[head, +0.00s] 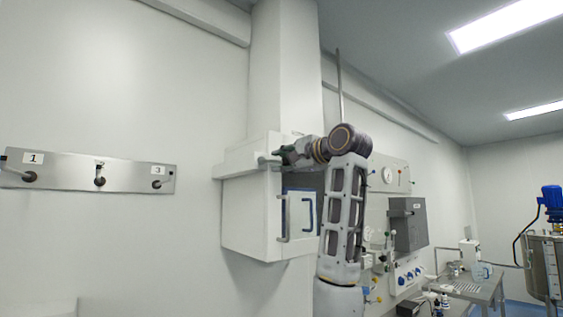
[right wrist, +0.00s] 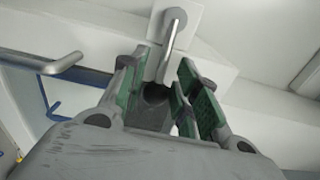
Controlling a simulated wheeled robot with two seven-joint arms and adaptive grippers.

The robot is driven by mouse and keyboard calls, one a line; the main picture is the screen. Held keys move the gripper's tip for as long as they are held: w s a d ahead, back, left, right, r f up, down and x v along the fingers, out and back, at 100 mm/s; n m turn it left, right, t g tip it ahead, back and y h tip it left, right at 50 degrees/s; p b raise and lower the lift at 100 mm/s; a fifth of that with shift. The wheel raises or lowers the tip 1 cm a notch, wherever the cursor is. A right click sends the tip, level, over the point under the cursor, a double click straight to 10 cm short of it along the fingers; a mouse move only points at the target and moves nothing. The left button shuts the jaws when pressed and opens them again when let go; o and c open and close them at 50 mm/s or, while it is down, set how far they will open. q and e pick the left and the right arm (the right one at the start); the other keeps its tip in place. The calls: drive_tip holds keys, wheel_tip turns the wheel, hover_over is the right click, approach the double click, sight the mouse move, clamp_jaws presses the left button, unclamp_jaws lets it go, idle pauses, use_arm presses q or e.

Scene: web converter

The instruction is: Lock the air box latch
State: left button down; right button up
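The white air box (head: 252,215) is fixed to the wall duct in the middle of the head view. Its latch (right wrist: 175,30) is a silver bent lever on a round pivot, seen at the top of the right wrist view. The lever points down toward my fingers. My right gripper (head: 270,161) is at the upper front of the box in the head view, hiding most of the latch there. In the right wrist view my right gripper (right wrist: 164,64) has its green-padded fingers apart, with the lever end near the gap between them. I cannot tell whether they touch. My left gripper is out of view.
A small door with a handle (head: 284,218) is on the box front below my gripper; a silver bar (right wrist: 45,65) shows at left in the wrist view. A wall panel with numbered levers (head: 90,172) is at left. A grey box (head: 409,224) and gauge panel stand right of my arm.

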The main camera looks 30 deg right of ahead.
drive_tip(key=shift+a, duration=0.35)
drive_tip(key=shift+s+a, duration=0.1)
drive_tip(key=shift+s, duration=0.05)
drive_tip(key=s+d, duration=0.2)
drive_tip(key=s, duration=0.9)
drive_tip(key=shift+s, duration=0.3)
